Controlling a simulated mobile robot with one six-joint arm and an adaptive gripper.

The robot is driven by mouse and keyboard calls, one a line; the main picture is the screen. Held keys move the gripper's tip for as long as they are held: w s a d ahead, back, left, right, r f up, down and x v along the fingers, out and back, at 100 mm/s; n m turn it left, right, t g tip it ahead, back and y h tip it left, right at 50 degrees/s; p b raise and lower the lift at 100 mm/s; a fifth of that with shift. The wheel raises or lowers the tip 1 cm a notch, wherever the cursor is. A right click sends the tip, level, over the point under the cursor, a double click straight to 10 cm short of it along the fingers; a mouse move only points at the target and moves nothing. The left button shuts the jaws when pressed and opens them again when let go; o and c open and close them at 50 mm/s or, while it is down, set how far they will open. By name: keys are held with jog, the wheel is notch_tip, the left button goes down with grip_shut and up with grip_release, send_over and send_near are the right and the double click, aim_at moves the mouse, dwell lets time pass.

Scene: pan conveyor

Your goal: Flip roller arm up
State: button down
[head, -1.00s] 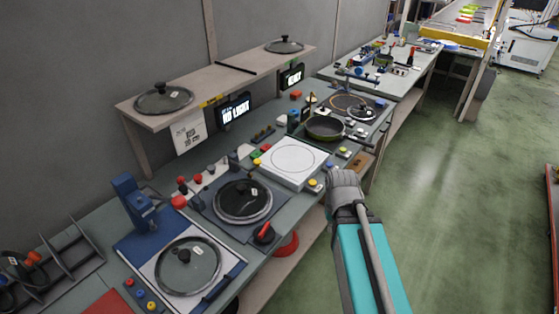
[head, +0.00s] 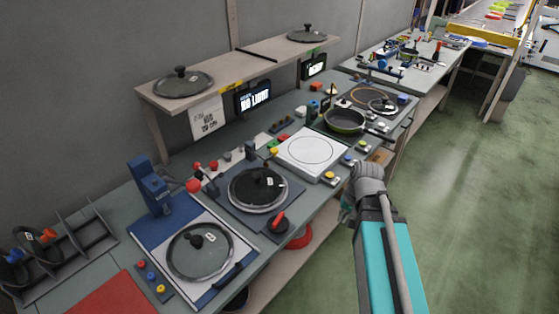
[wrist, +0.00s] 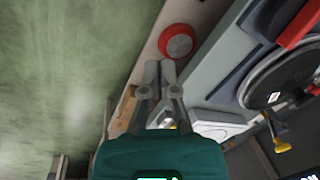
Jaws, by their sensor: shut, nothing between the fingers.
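No part is clearly marked as the roller arm. A red lever (head: 279,219) stands at the front right corner of the middle station, beside a glass pan lid (head: 257,188). A red ball knob (head: 193,185) sits at that station's left side. A blue upright device (head: 152,183) stands at the near station's back left corner, behind another glass lid (head: 200,251). My gripper is shut and empty in the wrist view (wrist: 158,68), out past the bench's front edge. The red lever (wrist: 300,24) also shows in the wrist view.
A white square plate (head: 311,151) and a dark pan (head: 345,120) stand farther along the bench. A shelf (head: 235,73) with two lids runs above its back. A red round object (head: 300,238) is below the bench top. The green floor (head: 455,190) at right is open.

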jog(key=w+a+f+m+y+b, duration=0.1)
jog(key=w+a+m+y+b, duration=0.1)
jog(key=w+a+y+b, duration=0.1)
jog(key=w+a+f+m+t+y+b, duration=0.1)
jog(key=w+a+m+y+b, duration=0.1)
jog(key=w+a+y+b, duration=0.1)
jog(key=w+a+f+m+t+y+b, duration=0.1)
jog(key=w+a+f+m+y+b, duration=0.1)
jog(key=w+a+b, duration=0.2)
jog(key=shift+w+m+y+b, duration=0.4)
jog(key=shift+w+b, duration=0.05)
jog(key=shift+w, duration=0.2)
jog(key=w+m+y+b, duration=0.1)
jog(key=w+a+m+y+b, duration=0.1)
jog(key=w+b, duration=0.1)
jog(key=w+r+m+t+y+b, duration=0.1)
jog(key=shift+w+a+m+y+b, duration=0.25)
jog(key=shift+w+m+y+b, duration=0.05)
jog(key=shift+w+y, duration=0.1)
jog(key=w+d+r+m+t+y+b, duration=0.1)
jog(key=w+r+m+t+y+b, duration=0.2)
jog(key=w+m+y+b, duration=0.1)
jog(key=shift+w+d+r+m+b, duration=0.15)
jog(key=shift+w+d+m+b, duration=0.15)
jog(key=shift+w+m+b, duration=0.35)
jog(key=shift+w+a, duration=0.1)
jog(key=shift+w, duration=0.05)
jog(key=p+x, duration=0.2)
jog(key=x, duration=0.8)
